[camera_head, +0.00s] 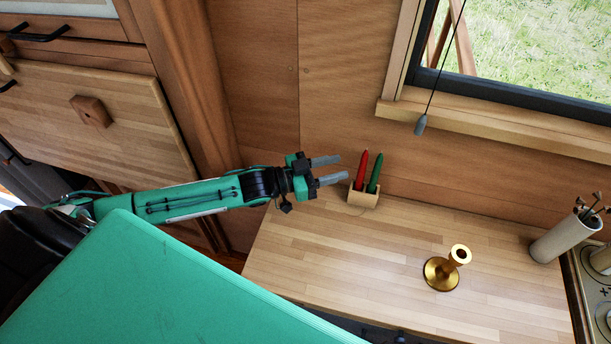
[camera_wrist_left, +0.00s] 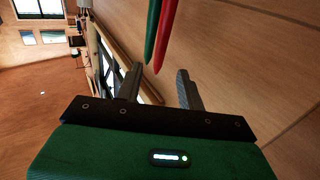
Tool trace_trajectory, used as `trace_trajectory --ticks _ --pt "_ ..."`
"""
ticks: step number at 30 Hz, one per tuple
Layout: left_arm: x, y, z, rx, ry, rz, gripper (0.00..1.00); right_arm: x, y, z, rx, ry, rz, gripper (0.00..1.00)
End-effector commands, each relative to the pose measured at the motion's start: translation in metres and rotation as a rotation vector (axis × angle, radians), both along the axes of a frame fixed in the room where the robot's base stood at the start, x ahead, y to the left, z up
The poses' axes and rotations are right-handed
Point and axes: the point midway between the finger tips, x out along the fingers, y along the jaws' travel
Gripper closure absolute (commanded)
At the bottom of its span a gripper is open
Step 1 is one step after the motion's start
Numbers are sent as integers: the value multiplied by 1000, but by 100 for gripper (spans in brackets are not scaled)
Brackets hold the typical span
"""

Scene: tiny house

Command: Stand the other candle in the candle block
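A red candle (camera_head: 361,170) and a green candle (camera_head: 375,173) stand upright side by side in the small wooden candle block (camera_head: 363,199) at the back left of the counter. My left gripper (camera_head: 336,169) is open and empty, just left of the candles and apart from them. In the left wrist view the green candle (camera_wrist_left: 152,30) and red candle (camera_wrist_left: 164,35) show beyond the open left gripper (camera_wrist_left: 158,88); neither is between its fingers as far as I can tell. My right gripper is not in view.
A brass candle holder (camera_head: 441,272), with no candle in it, stands on the wooden counter (camera_head: 330,260). A white utensil pot (camera_head: 566,237) stands at the right beside the stove. A pull cord with a grey end (camera_head: 421,125) hangs before the window. The counter's middle is clear.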

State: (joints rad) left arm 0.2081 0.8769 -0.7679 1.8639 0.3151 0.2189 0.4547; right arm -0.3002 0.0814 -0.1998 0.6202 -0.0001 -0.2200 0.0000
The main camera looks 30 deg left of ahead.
Motion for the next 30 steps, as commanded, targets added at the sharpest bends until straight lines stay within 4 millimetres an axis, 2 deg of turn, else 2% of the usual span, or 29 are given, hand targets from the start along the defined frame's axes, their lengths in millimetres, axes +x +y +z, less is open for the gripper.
trace_trajectory --ticks 6,12,18,30 --pt "-29 31 -4 1 4 1 61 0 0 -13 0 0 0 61" --pt "-47 50 -3 0 1 0 61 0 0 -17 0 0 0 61" --pt "-55 58 -2 0 0 1 61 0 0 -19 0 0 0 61" --pt "-56 60 -1 -1 -1 0 61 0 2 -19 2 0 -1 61"
